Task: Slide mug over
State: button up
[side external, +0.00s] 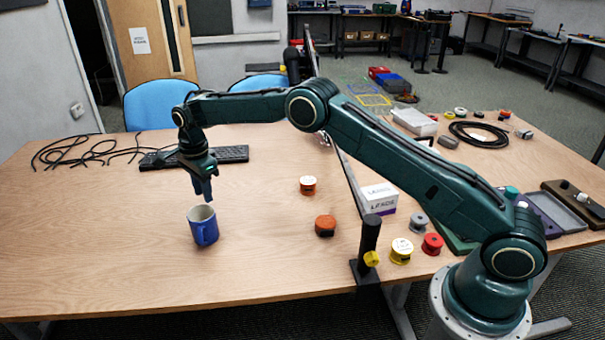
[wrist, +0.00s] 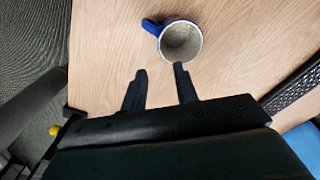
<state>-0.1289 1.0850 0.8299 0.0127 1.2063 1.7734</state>
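A blue mug (side external: 204,227) with a pale inside stands upright on the wooden table, left of centre in the side external view. In the wrist view the mug (wrist: 181,42) is at the top centre, with its handle pointing left. My gripper (side external: 206,193) points down just above and behind the mug's rim in the side view. In the wrist view my gripper (wrist: 160,78) shows two dark fingers apart with nothing between them. The right fingertip overlaps the near edge of the mug's rim in the picture; I cannot tell whether it touches.
A black keyboard (side external: 232,154) and loose black cables (side external: 80,150) lie behind the mug. Cable spools, such as an orange one (side external: 325,226), and a LEADS box (side external: 379,198) stand to the right. A black post (side external: 369,245) stands at the front edge. The table around the mug is clear.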

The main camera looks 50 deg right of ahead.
send_near(214, 241)
jog(key=shift+w+f, duration=0.15)
jog(key=shift+f, duration=2.45)
grip_shut()
